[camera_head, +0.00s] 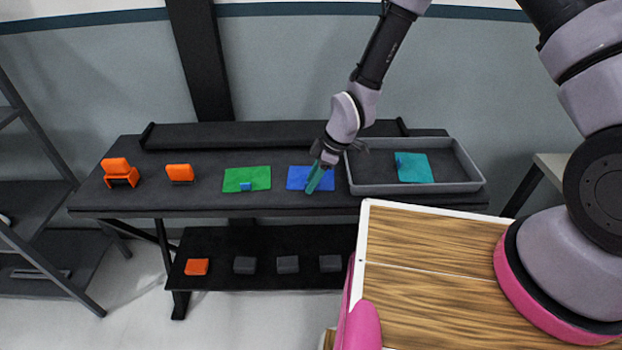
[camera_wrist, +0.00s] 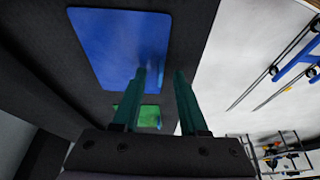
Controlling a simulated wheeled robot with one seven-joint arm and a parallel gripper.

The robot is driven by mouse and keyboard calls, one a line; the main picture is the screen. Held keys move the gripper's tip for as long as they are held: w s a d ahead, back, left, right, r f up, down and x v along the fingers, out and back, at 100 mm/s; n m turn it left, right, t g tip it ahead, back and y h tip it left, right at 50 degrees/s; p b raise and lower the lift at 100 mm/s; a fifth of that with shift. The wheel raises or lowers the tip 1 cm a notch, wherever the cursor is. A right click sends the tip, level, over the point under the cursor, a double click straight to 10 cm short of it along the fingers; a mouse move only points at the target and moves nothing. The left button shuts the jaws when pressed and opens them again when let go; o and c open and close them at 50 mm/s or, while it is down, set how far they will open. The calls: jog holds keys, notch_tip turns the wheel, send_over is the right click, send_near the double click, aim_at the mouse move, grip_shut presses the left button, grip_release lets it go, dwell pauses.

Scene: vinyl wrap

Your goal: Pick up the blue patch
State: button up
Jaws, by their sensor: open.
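The blue patch (camera_head: 296,177) lies flat on the dark table, between the green patch and the grey tray. It fills much of the upper left of the wrist view (camera_wrist: 112,45). My gripper (camera_head: 316,180) is over the right part of the blue patch in the head view, fingers angled down. Its two teal fingers (camera_wrist: 164,80) stand apart with nothing held between them. In the wrist view the left fingertip overlaps the patch's edge, and the right finger is clear of it. I cannot tell whether a finger touches the patch.
A green patch (camera_head: 260,175) with a small blue piece lies to the left. A shallow grey tray (camera_head: 420,189) at the right holds a teal patch (camera_head: 416,168). Orange objects (camera_head: 180,173) stand farther left. A lower shelf (camera_head: 265,245) carries several small blocks.

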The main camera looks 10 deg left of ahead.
grip_shut()
